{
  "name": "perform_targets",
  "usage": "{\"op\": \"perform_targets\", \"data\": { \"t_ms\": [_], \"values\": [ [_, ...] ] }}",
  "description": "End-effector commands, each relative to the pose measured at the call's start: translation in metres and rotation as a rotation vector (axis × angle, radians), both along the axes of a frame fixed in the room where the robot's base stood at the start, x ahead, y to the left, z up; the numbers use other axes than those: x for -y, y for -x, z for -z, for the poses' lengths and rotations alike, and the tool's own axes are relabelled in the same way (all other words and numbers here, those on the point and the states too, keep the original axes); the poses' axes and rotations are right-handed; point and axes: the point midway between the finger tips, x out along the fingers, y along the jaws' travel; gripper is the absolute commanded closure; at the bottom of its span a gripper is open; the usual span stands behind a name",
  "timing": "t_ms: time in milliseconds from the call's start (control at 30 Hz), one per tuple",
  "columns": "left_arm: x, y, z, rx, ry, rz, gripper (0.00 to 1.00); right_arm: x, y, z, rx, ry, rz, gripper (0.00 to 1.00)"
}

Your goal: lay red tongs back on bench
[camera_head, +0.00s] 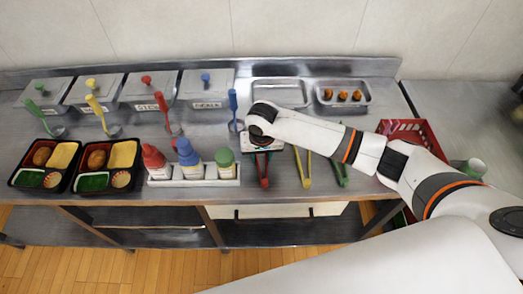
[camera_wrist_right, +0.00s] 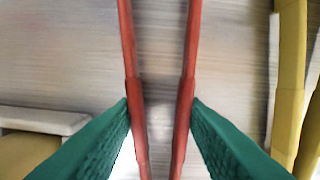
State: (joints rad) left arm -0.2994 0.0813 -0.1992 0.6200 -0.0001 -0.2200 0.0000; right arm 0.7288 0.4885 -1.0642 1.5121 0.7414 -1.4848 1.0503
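The red tongs (camera_head: 264,173) are at the front of the steel bench (camera_head: 200,128), handle end toward the front edge, left of the yellow tongs. My right gripper (camera_head: 264,150) is over them, mostly hidden by the wrist. In the right wrist view, the two green fingertips (camera_wrist_right: 160,100) meet the outer sides of the two arms of the red tongs (camera_wrist_right: 130,60). A gap shows between the arms. The tongs are at or just above the bench; I cannot tell whether they touch it. My left gripper is not in view.
Yellow tongs (camera_head: 307,172) and green tongs (camera_head: 341,175) lie to the right. A bottle rack (camera_head: 190,182) stands close on the left, with bento trays (camera_head: 72,184) beyond it. An empty steel tray (camera_head: 278,85) is behind, and a red crate (camera_head: 405,126) is at the right.

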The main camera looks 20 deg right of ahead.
Motion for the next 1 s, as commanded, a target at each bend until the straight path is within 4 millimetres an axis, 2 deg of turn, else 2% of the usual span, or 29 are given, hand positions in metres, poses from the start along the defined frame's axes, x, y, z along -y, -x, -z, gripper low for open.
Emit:
{"op": "perform_targets", "data": {
  "t_ms": [833, 967, 1000],
  "values": [
    [0.0010, 0.0004, -0.0062, 0.000, 0.001, 0.000, 0.64, 0.0003, 0.0002, 0.0071, 0.001, -0.001, 0.000, 0.66],
    [0.0016, 0.0004, -0.0062, 0.000, 0.002, 0.000, 0.64, 0.0002, 0.0002, 0.0070, 0.001, -0.001, 0.000, 0.43],
    [0.0018, 0.0004, -0.0062, 0.000, 0.002, 0.000, 0.64, 0.0001, 0.0002, 0.0070, 0.001, -0.001, 0.000, 0.43]
  ]
}}
